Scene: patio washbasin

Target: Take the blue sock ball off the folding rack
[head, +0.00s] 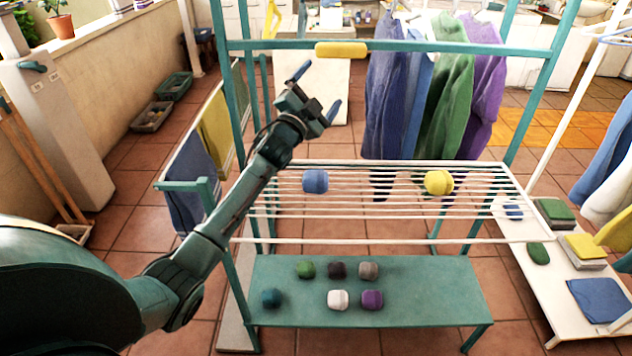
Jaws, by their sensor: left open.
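A blue sock ball (315,181) sits on the white bars of the folding rack (390,238), left of its middle. A yellow sock ball (438,183) sits on the same bars further right. My left gripper (318,95) is open and empty. It is raised above and behind the blue sock ball in the picture, apart from it, below the rack's upper teal bar. My left arm reaches in from the left across the rack's left side. My right gripper is not in view.
Several sock balls, including a white one (337,299), lie on the teal lower shelf (420,300). Hung clothes (440,90) are behind the rack. A yellow roll (341,49) is on the upper bar. A white table (565,318) with folded cloths stands right.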

